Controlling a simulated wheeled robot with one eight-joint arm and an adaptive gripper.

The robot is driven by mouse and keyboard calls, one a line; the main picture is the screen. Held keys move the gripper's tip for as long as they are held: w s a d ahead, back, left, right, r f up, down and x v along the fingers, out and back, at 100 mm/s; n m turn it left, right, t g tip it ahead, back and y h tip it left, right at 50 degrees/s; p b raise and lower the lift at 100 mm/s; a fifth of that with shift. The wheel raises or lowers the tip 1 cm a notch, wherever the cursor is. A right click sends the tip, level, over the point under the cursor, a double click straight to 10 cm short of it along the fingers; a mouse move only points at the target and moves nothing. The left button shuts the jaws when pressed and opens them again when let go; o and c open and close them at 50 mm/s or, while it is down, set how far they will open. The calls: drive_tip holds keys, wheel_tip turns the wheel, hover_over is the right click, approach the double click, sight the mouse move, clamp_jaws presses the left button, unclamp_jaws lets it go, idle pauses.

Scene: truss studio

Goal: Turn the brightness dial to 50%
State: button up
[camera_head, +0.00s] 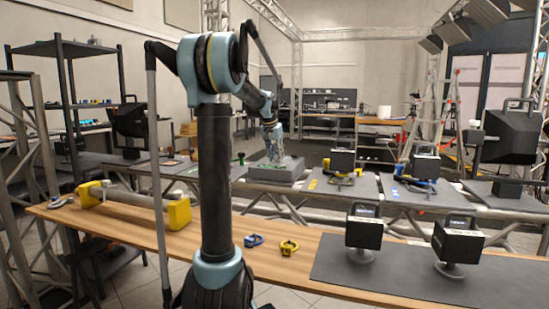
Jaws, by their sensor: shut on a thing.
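My gripper (275,152) reaches down at the far bench, onto the top of a low grey box (277,173). Its fingers are small and blurred here. They are shut at the top of the box, where the brightness dial appears to be. The fingers and the distance hide the dial, so I cannot read its mark or setting. A small green item (240,157) lies just left of the box.
My arm crosses the middle of the view. The near wooden table (140,232) holds yellow blocks (180,213), clamps (289,247) and two black lamps (364,230). More lamps stand along the far bench. A ladder (430,105) stands behind.

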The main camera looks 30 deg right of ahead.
drive_tip(key=o, duration=1)
drive_tip(key=shift+w+a, duration=0.1)
drive_tip(key=shift+o, duration=0.2)
drive_tip(key=v, duration=1.2)
drive_tip(key=shift+f, duration=0.1)
